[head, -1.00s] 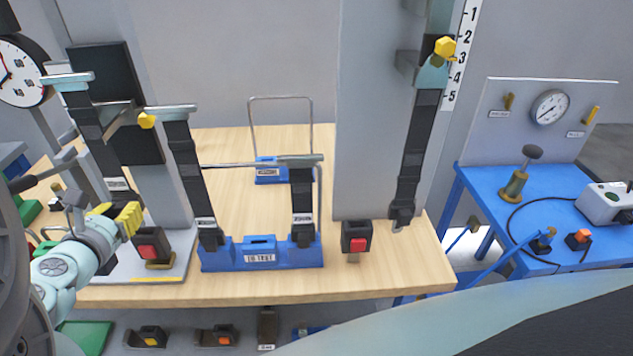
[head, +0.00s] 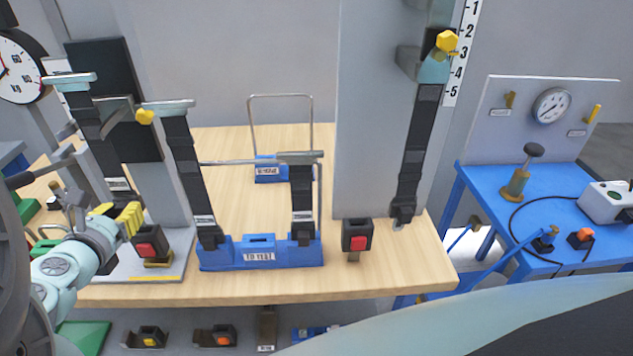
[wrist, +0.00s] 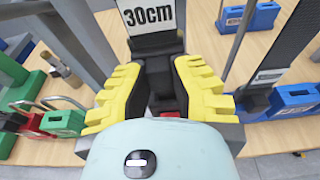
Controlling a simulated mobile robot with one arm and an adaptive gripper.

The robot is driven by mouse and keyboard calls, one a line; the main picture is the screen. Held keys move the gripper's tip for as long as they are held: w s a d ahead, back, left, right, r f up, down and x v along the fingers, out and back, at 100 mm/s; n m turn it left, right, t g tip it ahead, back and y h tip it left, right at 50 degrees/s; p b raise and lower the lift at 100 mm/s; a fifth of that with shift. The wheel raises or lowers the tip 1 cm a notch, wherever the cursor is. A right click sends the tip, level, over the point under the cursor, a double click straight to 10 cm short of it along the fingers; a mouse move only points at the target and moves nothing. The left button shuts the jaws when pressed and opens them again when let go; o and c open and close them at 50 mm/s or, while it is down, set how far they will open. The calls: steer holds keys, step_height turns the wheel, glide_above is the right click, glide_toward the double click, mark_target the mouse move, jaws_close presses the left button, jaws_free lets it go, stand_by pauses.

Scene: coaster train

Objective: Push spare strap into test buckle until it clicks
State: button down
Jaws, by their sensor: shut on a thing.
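The black spare strap hangs at the left in the head view, with a pale label (head: 118,184) low on it. In the wrist view its label (wrist: 152,22) reads 30cm. My gripper (head: 124,217), with yellow ribbed fingers, is shut on the strap's dark lower end (wrist: 160,75) in the wrist view. The black test buckle with a red button (head: 148,244) stands just below and right of my gripper in the head view. A bit of red (wrist: 170,114) shows below the strap end in the wrist view. The strap's tip is hidden, so I cannot tell how far in it is.
A blue block (head: 225,259) marked TO TEST holds two strap ends right of the buckle. Another red-button buckle (head: 357,236) stands by the tall grey panel (head: 375,120). A blue bench (head: 490,190) is at the right. The table (head: 250,288) is clear along its front.

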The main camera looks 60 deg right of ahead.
steer(key=shift+f+b, duration=2.5)
steer(key=shift+b, duration=0.05)
stand_by(0.4)
steer(key=c, duration=0.9)
jaws_free()
steer(key=v, duration=1.2)
